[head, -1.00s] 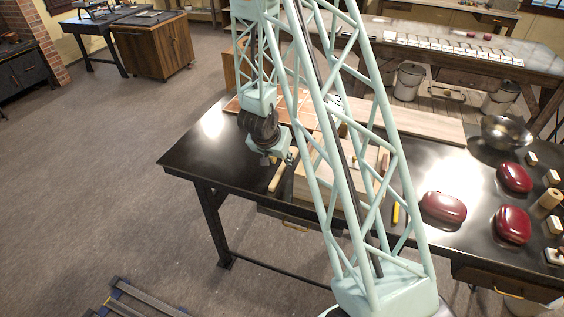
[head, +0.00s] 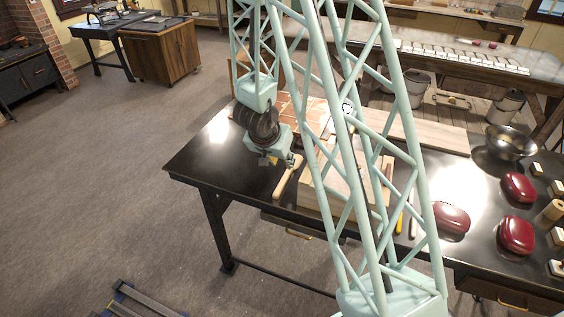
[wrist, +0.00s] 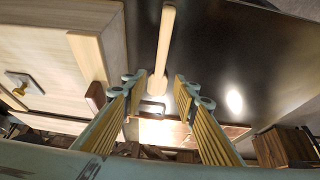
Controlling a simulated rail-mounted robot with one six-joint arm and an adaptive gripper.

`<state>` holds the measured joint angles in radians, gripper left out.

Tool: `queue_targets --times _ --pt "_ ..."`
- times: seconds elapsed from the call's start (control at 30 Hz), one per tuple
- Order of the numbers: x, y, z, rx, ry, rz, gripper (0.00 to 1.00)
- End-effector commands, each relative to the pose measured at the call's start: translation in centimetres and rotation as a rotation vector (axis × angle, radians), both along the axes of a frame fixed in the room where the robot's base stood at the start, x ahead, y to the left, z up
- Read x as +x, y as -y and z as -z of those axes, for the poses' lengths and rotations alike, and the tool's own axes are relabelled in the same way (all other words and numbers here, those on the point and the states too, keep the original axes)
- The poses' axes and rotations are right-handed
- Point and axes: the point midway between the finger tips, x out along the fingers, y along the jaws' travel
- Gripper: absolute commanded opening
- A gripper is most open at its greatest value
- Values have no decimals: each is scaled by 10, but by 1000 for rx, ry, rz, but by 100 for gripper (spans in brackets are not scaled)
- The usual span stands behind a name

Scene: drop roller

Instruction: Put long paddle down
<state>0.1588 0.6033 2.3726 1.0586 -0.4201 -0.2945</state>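The long paddle (head: 288,177) is a slim pale wooden piece. It lies on the black table, just left of a light wooden box. In the wrist view the paddle (wrist: 164,42) runs away from my gripper, its near end showing between the fingers. My gripper (wrist: 158,84) is open, with a clear gap between each finger and the paddle. In the head view my gripper (head: 277,159) is close to the paddle's far end, and part of it is hidden behind my wrist.
The light wooden box (wrist: 55,55) stands close beside the paddle. Reddish tiles (head: 296,108) lie behind it. Dark red oval objects (head: 516,235) and a metal bowl (head: 511,142) are at the right. The table's left end (head: 215,158) is bare.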

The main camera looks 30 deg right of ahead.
Motion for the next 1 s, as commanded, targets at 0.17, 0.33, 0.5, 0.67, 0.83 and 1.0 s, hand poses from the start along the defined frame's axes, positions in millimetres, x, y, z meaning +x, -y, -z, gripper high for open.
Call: queue_targets --times 0.17,0.33,0.5,0.67,0.83,1.0 --pt "0 0 0 0 0 0 27" --pt "0 0 0 0 0 0 27" --pt "0 0 0 0 0 0 27" --pt "1 -2 -3 5 5 -5 27" --pt "6 -12 -16 23 19 -29 27" --pt "13 -32 -38 58 44 -74 27"
